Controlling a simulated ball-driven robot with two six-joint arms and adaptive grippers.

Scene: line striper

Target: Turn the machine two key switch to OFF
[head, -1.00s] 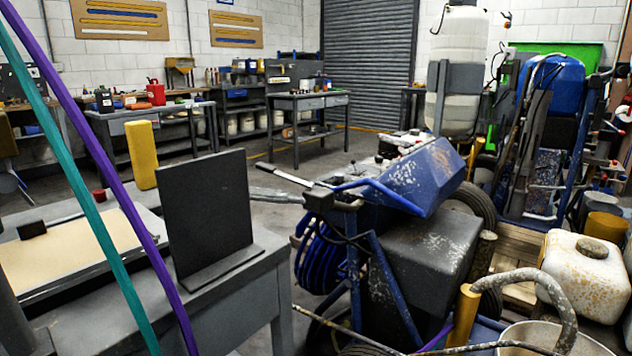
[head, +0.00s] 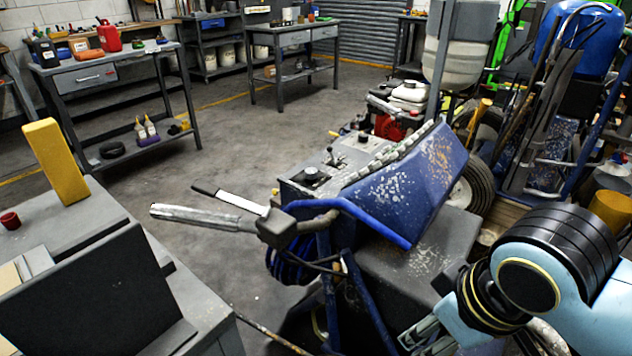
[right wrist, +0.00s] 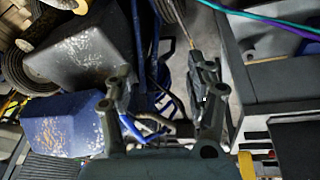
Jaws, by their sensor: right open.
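The nearest line striper has a scuffed blue hood (head: 395,190) and a grey control panel (head: 292,186) on its left side. A dark round knob (head: 312,174), possibly the key switch, sits on the panel; its setting is too small to read. A small lever (head: 336,157) stands beyond it. My right gripper (head: 425,336) is low at the right, in front of the machine and below the panel. In the right wrist view its fingers (right wrist: 165,95) are spread and empty, with the blue hood (right wrist: 65,135) beyond. My left gripper is not in view.
A grey bench with a black upright plate (head: 95,300) and a yellow block (head: 55,160) is at the lower left.

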